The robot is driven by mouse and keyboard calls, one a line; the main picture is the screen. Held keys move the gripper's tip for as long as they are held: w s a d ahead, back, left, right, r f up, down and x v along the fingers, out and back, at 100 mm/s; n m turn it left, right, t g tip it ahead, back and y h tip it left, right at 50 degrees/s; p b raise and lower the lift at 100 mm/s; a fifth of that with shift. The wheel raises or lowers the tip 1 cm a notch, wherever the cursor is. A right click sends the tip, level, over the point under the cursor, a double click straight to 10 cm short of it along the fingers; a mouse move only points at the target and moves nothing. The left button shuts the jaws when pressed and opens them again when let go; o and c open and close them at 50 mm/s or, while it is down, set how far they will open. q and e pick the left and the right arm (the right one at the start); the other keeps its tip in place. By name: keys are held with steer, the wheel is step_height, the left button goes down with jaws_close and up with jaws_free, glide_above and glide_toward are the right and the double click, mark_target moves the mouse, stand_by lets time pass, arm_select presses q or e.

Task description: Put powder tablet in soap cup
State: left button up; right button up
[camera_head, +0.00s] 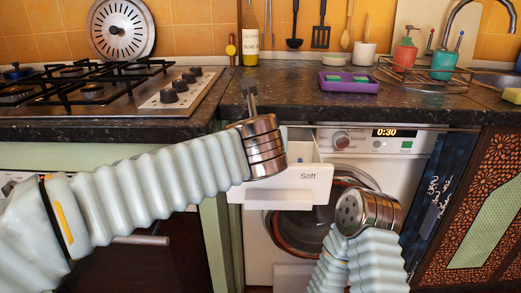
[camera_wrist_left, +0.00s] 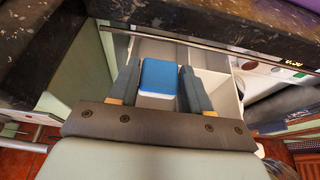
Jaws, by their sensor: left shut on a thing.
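My left gripper (camera_wrist_left: 157,92) is shut on a blue and white tablet (camera_wrist_left: 159,76), held between its two fingers. In the wrist view, the tablet appears over the open white soap drawer (camera_wrist_left: 214,60), whose dividers and compartments show behind and beside it. I cannot tell how high the tablet is above the drawer floor. In the head view, the drawer (camera_head: 300,188), marked "Soft", is pulled out of the washing machine (camera_head: 395,170). My right gripper's fingers are not visible.
A wire rack (camera_head: 425,78) with a red and a teal dispenser is at the right. The stove (camera_head: 90,90) is at the left. My right arm is low, before the machine door.

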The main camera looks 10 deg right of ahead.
arm_select(q)
steer(key=shift+s+f, duration=0.15)
steer(key=shift+f, duration=1)
steer(key=shift+f+b, duration=0.65)
steer(key=shift+b, duration=0.05)
steer(key=o, duration=0.7)
steer(key=shift+o, duration=0.2)
steer(key=shift+r+p, duration=0.25)
steer(key=shift+p, duration=0.1)
steer(key=v, duration=1.2)
steer(key=shift+r+p, duration=0.3)
